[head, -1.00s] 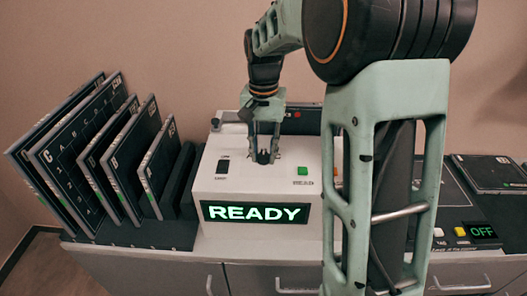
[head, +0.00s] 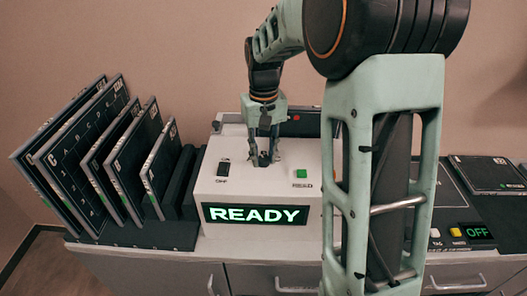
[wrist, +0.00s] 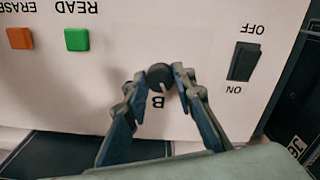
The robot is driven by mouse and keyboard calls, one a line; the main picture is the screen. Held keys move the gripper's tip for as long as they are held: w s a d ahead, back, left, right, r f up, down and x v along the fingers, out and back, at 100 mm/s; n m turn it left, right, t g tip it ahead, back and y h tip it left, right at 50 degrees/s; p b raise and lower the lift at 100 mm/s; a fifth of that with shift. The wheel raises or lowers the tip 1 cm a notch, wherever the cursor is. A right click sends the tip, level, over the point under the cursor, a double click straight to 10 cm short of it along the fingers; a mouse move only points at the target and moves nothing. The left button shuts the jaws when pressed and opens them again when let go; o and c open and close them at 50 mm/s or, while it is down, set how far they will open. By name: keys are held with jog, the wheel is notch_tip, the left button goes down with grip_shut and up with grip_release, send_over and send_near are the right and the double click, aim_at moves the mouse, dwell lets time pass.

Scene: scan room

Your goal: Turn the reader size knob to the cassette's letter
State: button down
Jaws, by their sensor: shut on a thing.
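The size knob (wrist: 159,77) is a small round dark knob on top of the white reader (head: 210,172). In the wrist view a pale pointer mark on the knob points down, slightly right, towards the printed letter B (wrist: 158,102). My gripper (wrist: 159,74) is shut on the knob, with one fingertip on each side. In the head view my gripper (head: 265,160) reaches down to the reader's top and its fingers hide the knob. The reader's display (head: 255,214) reads READY. No other size letter is readable around the knob.
The reader has an ON/OFF rocker switch (wrist: 244,62), a green READ button (wrist: 77,40) and an orange ERASE button (wrist: 19,38). Several dark cassettes (head: 78,150) stand in a rack on the left. Another dark panel (head: 490,173) lies at right, near an OFF display (head: 480,232).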

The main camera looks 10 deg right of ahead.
aim_at(263, 158)
jog(key=n+p, duration=0.1)
jog(key=n, duration=0.5)
jog(key=shift+r+p, duration=0.1)
jog(key=shift+p, duration=0.3)
jog(key=shift+n, duration=0.3)
jog(key=c, duration=1.6)
grip_release()
notch_tip(263, 158, up, 12)
